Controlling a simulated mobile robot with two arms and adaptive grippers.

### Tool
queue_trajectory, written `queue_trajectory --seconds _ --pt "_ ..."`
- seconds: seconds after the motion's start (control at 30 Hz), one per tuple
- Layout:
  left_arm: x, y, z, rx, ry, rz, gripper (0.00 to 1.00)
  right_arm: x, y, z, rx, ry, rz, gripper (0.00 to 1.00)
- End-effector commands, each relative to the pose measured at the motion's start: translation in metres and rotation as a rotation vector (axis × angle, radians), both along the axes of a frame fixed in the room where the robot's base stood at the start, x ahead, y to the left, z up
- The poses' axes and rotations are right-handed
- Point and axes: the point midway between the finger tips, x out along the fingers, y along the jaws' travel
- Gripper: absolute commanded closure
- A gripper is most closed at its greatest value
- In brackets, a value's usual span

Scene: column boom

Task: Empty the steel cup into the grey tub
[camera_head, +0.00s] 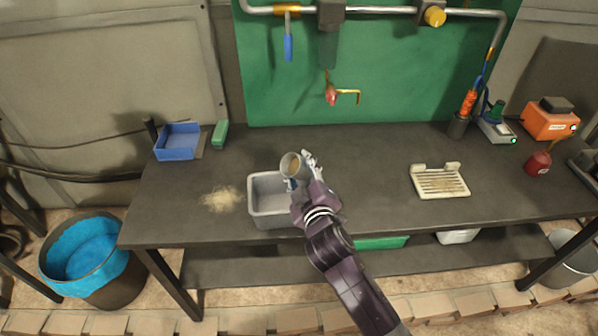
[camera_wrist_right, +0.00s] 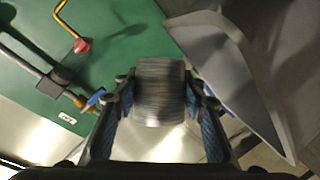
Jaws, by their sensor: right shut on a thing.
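The steel cup (camera_head: 292,165) is held by my right gripper (camera_head: 301,172) above the back right part of the grey tub (camera_head: 253,207). The cup is tilted, with its mouth toward the head camera and a brownish inside; how much it holds I cannot tell. In the right wrist view the cup (camera_wrist_right: 160,92) sits between the two fingers of the gripper (camera_wrist_right: 158,105), and a grey wall of the tub (camera_wrist_right: 235,62) shows at the right. The part of the tub's inside that shows looks bare; my right arm hides its right side. My left gripper is not in view.
A pale grainy pile (camera_head: 221,199) lies on the dark bench (camera_head: 370,205) left of the tub. A blue tray (camera_head: 178,142) stands at the back left and a cream slotted rack (camera_head: 440,182) to the right. A red-handled tap (camera_head: 332,94) hangs behind the cup.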

Motion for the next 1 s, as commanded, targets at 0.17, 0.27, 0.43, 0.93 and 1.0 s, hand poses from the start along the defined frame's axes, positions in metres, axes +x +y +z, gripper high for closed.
queue_trajectory --seconds 0.17,0.27,0.43,0.93,1.0 --pt "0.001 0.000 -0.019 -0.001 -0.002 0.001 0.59 0.000 0.000 -0.015 -0.023 -0.014 0.001 0.87" --pt "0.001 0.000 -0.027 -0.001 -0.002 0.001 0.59 0.000 0.000 -0.021 -0.034 -0.020 0.002 0.87" --pt "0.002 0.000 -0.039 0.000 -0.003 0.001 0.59 0.000 0.001 -0.025 -0.088 -0.055 0.001 0.87" --pt "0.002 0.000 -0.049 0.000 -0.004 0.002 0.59 0.000 0.001 -0.012 -0.250 -0.150 0.000 0.87" --pt "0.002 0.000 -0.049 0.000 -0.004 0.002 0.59 0.000 0.001 -0.012 -0.250 -0.150 0.000 0.87"
